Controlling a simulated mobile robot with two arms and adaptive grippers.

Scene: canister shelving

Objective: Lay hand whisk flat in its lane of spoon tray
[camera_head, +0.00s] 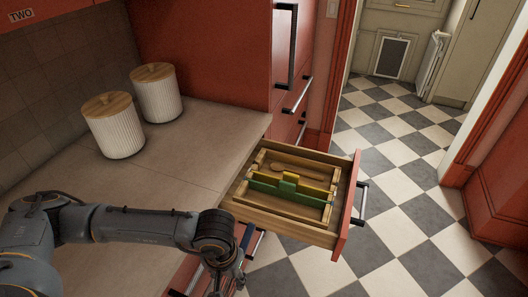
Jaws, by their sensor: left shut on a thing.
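The spoon tray (329,216) is a light wooden frame inside an open drawer. A green divider (285,190) and a yellow divider (314,184) split it into lanes. A wooden spoon (291,168) lies in the far lane; the near lane looks empty. My left gripper (228,283) is low at the bottom of the view, in front of the drawer's left corner, below and apart from the tray. It is shut on what seems to be the hand whisk, mostly hidden by my wrist; a dark blue piece (248,236) beside the wrist may be its handle. My right gripper is not in view.
The drawer (344,215) stands open with a red front and a dark bar handle. Two ribbed white canisters (115,131) with wooden lids stand on the counter (184,168). Red cabinets rise behind. The checkered floor at right is clear.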

